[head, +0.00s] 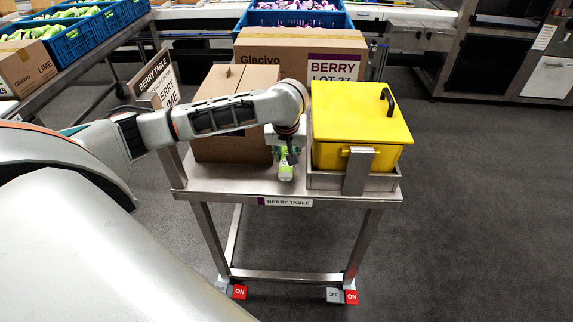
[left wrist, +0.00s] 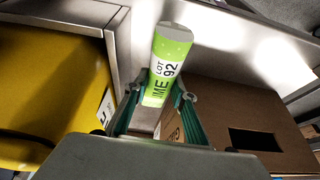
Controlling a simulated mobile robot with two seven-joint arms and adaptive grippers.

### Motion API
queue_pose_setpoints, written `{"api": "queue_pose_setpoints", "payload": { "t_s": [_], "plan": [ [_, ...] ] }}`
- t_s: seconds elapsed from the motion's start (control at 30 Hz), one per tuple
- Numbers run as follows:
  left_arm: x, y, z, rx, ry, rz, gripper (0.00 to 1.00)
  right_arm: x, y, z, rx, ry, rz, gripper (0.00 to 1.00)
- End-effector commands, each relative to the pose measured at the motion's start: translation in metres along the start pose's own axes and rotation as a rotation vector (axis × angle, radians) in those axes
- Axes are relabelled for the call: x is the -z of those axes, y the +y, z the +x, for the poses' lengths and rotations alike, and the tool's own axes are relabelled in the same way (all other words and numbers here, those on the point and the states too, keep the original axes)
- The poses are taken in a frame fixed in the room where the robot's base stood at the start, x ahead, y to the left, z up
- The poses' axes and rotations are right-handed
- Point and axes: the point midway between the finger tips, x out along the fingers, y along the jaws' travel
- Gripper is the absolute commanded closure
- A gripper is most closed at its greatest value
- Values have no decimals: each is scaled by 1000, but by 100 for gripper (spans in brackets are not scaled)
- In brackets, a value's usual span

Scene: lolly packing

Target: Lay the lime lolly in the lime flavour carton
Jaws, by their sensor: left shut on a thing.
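The lime lolly (head: 286,172) is a green and white wrapped piece marked LIME and LOT 92; its label also shows in the left wrist view (left wrist: 168,66). My left gripper (head: 285,152) is shut on it and holds it upright over the front of the metal berry table (head: 240,187), between a brown carton (head: 230,145) and a yellow lidded bin (head: 355,115). Whether the lolly touches the table top is unclear. A carton marked Glacivo LIME (head: 30,75) stands on another table at the far left; its inside is hidden. My right gripper is not in view.
A Glacivo BERRY LOT 27 carton (head: 270,65) stands behind the brown carton. Blue crates (head: 75,45) with green lollies are at the upper left, and a crate (head: 260,18) of purple ones is behind. The floor (head: 480,190) at right is clear.

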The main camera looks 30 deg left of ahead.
Motion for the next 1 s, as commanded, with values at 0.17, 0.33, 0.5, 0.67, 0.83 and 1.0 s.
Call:
{"api": "queue_pose_setpoints", "payload": {
  "t_s": [0.17,0.33,0.5,0.67,0.83,1.0],
  "plan": [
    [-11,-1,24,4,-4,0,100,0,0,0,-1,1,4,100],
    [-16,0,37,1,0,0,100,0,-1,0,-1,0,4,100],
    [-16,0,38,1,1,1,100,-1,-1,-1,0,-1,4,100],
    [-16,0,39,2,0,1,100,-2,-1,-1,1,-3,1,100],
    [-17,0,40,1,0,1,58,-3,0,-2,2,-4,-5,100],
    [-17,0,40,1,0,1,58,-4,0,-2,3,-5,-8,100]
  ]
}}
